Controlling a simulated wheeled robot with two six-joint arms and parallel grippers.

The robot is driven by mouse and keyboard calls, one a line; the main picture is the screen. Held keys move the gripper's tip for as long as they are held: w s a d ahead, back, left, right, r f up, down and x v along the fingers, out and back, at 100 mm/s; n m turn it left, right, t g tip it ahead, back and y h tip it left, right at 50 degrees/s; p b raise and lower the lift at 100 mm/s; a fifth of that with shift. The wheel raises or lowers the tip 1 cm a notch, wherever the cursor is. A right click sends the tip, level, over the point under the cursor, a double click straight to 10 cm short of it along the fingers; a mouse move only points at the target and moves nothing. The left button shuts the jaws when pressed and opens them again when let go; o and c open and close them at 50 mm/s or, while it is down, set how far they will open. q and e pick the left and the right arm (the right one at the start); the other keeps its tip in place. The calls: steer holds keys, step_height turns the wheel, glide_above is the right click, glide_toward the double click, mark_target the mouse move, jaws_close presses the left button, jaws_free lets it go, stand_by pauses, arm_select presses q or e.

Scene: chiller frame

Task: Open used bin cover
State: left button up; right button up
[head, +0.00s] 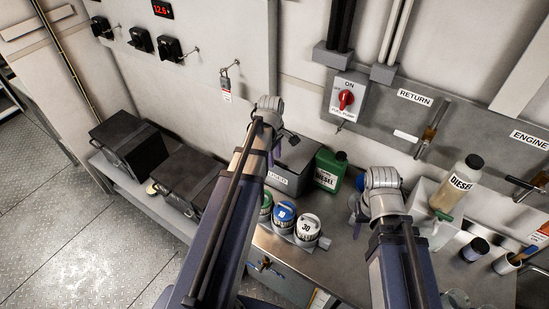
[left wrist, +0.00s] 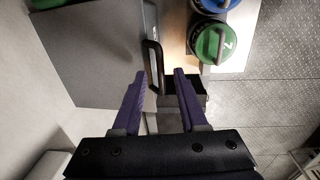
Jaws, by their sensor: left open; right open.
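The used bin is a grey box (head: 288,180) against the back wall, with a label on its front, partly hidden by my left arm. Its flat grey cover fills the upper left of the left wrist view (left wrist: 95,50). A black bar handle (left wrist: 153,62) stands at the cover's edge; the cover looks closed. My left gripper (head: 281,146) is over the bin. In the left wrist view its purple fingers (left wrist: 162,76) are open, with the handle's lower end between or just beyond the tips; contact cannot be told. My right gripper (head: 360,205) is mostly hidden behind its wrist, over the bench.
A green diesel bottle (head: 329,170) stands right of the bin. Green, blue and white-capped filters (head: 307,228) stand in front. A clear diesel bottle (head: 459,184) and cups are at the right. Black cases (head: 130,145) sit on a left shelf. The floor at left is clear.

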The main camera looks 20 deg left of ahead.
arm_select(q)
jaws_close()
stand_by(1.3)
